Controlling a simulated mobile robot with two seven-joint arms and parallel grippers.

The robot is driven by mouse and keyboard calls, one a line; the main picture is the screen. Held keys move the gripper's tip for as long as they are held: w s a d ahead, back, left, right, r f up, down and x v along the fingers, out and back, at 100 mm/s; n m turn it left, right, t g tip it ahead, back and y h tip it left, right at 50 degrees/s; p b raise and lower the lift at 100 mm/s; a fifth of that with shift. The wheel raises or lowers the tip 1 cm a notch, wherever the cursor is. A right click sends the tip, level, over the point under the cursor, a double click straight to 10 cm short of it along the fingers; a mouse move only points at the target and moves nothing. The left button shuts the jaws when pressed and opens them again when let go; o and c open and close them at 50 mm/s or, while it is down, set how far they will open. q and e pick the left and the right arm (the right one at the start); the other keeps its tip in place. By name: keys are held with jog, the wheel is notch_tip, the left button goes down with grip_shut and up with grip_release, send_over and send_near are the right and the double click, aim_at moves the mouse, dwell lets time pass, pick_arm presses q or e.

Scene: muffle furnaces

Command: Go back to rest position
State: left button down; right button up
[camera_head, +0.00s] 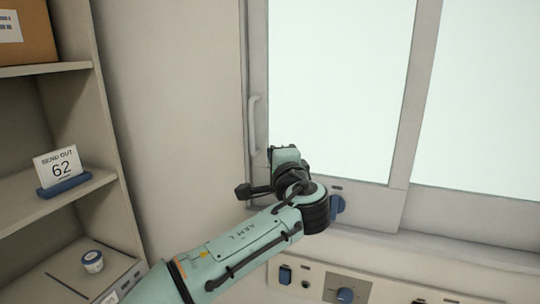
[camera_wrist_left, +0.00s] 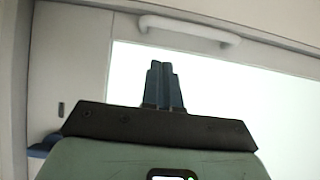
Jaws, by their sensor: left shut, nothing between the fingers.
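My left gripper (camera_wrist_left: 163,84) is shut and empty in the left wrist view, its two dark fingers pressed together. Behind it are a bright pane (camera_wrist_left: 240,95) and a pale handle (camera_wrist_left: 190,28). In the head view my left arm reaches in from the lower left to the front of a large window-like sash (camera_head: 335,90). The wrist is bent and hides most of the hand there; the fingertips are not clearly visible. I cannot tell whether the hand touches the frame. My right gripper is in neither view.
A vertical handle (camera_head: 253,122) is on the sash frame. A control panel (camera_head: 318,283) lies below.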

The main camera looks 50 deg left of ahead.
pick_arm(q)
jog(key=b+v, duration=0.1)
jog(key=v, duration=0.7)
jog(key=shift+s, duration=0.25)
jog(key=shift+f, duration=0.1)
